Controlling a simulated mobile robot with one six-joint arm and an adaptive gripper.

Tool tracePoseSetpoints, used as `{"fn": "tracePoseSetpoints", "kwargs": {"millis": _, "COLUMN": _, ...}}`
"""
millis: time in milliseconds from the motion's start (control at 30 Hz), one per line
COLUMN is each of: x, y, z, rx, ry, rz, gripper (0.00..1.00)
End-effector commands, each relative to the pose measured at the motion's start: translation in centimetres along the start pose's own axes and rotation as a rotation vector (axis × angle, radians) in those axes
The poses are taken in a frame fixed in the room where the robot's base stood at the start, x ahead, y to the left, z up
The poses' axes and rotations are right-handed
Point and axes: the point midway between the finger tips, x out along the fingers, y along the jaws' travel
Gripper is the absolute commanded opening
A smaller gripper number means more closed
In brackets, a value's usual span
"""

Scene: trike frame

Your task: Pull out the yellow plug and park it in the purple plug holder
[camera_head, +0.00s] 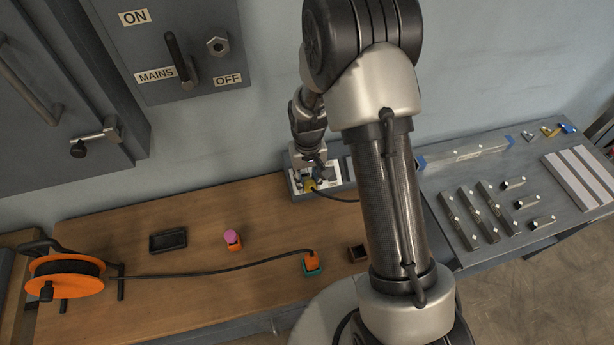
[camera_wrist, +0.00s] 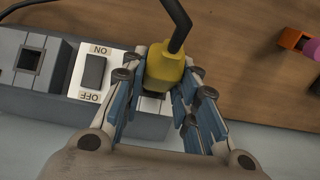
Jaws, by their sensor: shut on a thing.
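The yellow plug (camera_head: 309,185) is at the grey socket strip (camera_head: 297,191) by the wall, with a black cable from its top. In the wrist view the yellow plug (camera_wrist: 165,66) sits over the right end of the socket strip (camera_wrist: 62,82); I cannot tell whether its pins are in the socket. My gripper (camera_wrist: 158,88) is shut on the plug, with blue-padded fingers on both sides. A pink-purple round piece (camera_head: 230,235) with an orange part (camera_head: 234,245) stands on the wooden bench; I cannot tell whether this is the purple plug holder. My arm hides part of the bench.
An orange plug (camera_head: 312,260) stands in a teal holder (camera_head: 313,272), cabled to an orange reel (camera_head: 62,278). A small dark holder (camera_head: 357,254) and a black tray (camera_head: 168,240) are also on the bench. The strip's ON/OFF switch (camera_wrist: 94,72) is beside the plug.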

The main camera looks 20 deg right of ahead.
Motion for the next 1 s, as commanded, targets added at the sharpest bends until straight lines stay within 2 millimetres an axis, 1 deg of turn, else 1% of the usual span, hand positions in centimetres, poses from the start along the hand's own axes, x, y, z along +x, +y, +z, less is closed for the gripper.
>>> {"fn": "tracePoseSetpoints", "kwargs": {"millis": 600, "x": -1.8, "y": 0.0, "z": 1.8, "rx": 0.000, "ry": 0.001, "rz": 0.000, "gripper": 0.04}}
{"fn": "tracePoseSetpoints", "kwargs": {"millis": 1000, "x": -2.0, "y": 0.0, "z": 2.1, "rx": 0.000, "ry": 0.000, "rz": 0.000, "gripper": 0.04}}
